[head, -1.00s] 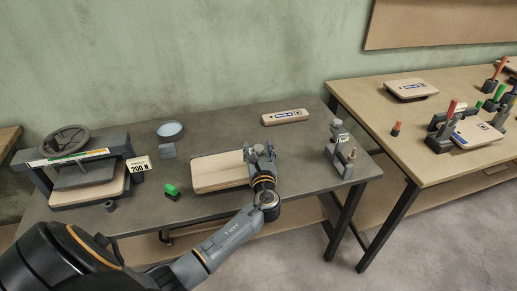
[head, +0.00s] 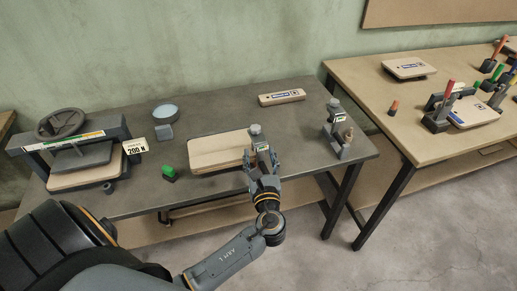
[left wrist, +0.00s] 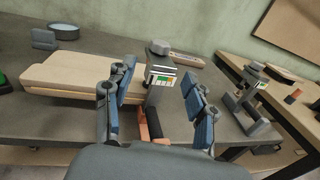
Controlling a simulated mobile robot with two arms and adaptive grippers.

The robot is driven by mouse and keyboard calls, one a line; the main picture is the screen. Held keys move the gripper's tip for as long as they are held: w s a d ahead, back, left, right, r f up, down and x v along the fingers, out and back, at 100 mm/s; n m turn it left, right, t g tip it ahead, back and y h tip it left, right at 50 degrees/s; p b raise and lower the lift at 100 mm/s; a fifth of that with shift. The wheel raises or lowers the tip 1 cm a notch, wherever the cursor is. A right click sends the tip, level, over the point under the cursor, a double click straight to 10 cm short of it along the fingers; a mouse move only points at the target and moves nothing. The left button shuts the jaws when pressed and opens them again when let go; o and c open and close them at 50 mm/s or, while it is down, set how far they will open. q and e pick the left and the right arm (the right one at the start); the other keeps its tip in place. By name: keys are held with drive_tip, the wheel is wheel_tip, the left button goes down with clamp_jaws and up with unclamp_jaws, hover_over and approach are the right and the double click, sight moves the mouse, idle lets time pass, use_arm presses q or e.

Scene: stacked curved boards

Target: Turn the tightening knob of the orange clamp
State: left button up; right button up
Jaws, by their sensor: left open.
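A grey clamp (head: 256,131) with a round grey top and a small coloured label stands at the right end of the stacked pale boards (head: 215,150). In the left wrist view the clamp (left wrist: 160,48) rises beyond the fingers, and an orange part (left wrist: 143,124) shows low between them beside a dark bar. I cannot tell clearly which part is the knob. My left gripper (head: 263,163) is open at the table's front edge, just in front of the clamp. In the left wrist view its blue-padded fingers (left wrist: 158,90) stand apart on either side of the clamp. My right gripper is out of view.
A second grey clamp-like fixture (head: 336,131) stands at the right of the dark table (head: 230,111). A press (head: 75,150) with a handwheel stands at left. A green-topped item (head: 168,173) lies left of the boards. A wooden table (head: 375,88) with more clamps is at right.

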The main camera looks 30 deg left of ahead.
sight(254, 132)
use_arm(q)
wheel_tip(254, 132, down, 6)
drive_tip(key=a+n+h+b, duration=0.1)
drive_tip(key=n+h+b, duration=0.5)
drive_tip(key=n, duration=0.9)
drive_tip(key=s+a+r+n+t+b, duration=0.3)
drive_tip(key=r+n+b, duration=0.35)
drive_tip(key=n, duration=1.05)
drive_tip(key=shift+m, duration=0.3)
drive_tip(key=x, duration=0.6)
drive_tip(key=p+x, duration=0.1)
drive_tip(key=x, duration=0.5)
drive_tip(key=shift+w+d, duration=0.15)
drive_tip(key=shift+w, duration=0.2)
